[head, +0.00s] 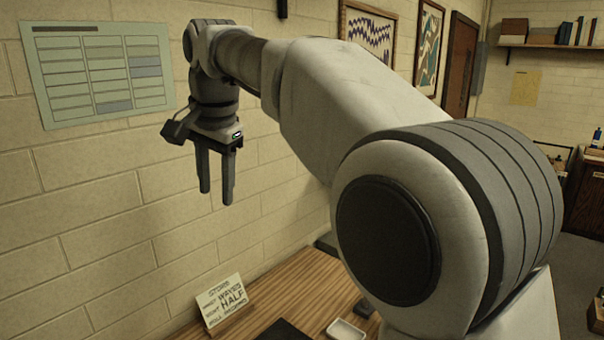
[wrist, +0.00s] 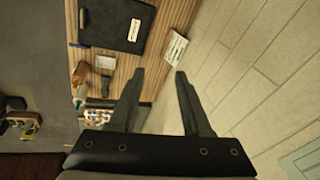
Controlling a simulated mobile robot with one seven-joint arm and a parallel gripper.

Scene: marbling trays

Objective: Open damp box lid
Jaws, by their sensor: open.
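A dark, flat, rectangular box-like thing (wrist: 102,22) with a pale label lies on the wooden table in the wrist view. It may be the damp box with its lid down, but I cannot tell for sure. In the head view only a dark corner of it (head: 283,330) shows at the bottom edge. My gripper (head: 215,196) is open and empty, fingers pointing down, high above the table near the wall. Its two fingers also show in the wrist view (wrist: 160,73), apart from the dark thing and touching nothing.
A lettered card (head: 222,304) leans near the wall on the table (head: 265,292). A small white dish (head: 346,329) lies to its right. A bottle (wrist: 79,94) and a tray with colourful contents (wrist: 97,116) are at the table's other end. The wall is close to my gripper.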

